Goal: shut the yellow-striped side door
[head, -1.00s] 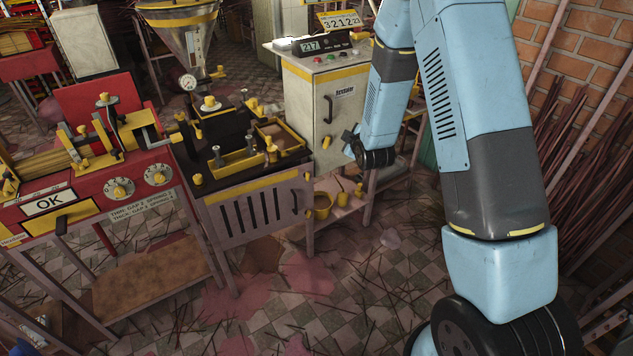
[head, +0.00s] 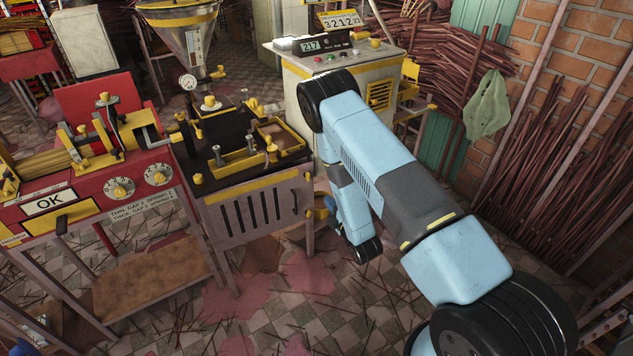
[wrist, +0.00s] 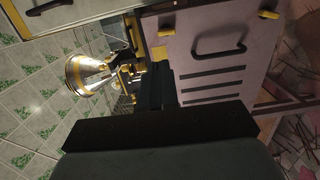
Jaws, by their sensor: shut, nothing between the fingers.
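The side door (head: 258,212) is a pale pinkish panel with dark slots and a yellow stripe along its top. It is on the front of the dark-topped machine in the head view, with a dark handle (head: 295,203) near its right edge. I cannot tell whether it stands slightly ajar. In the wrist view the slotted door (wrist: 240,75) fills the upper right, with its black handle (wrist: 220,48) and yellow fittings. My gripper (wrist: 157,72) is shut and empty, in front of the door's left part in that view. In the head view my forearm hangs just right of the door; the fingers are not clear.
A red machine (head: 85,195) with dials stands left of the door. A white cabinet (head: 325,100) stands behind my arm. A yellow bucket (head: 321,206) is partly hidden by my arm. Thin sticks litter the tiled floor (head: 330,300); stick bundles (head: 540,170) lean on the right wall.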

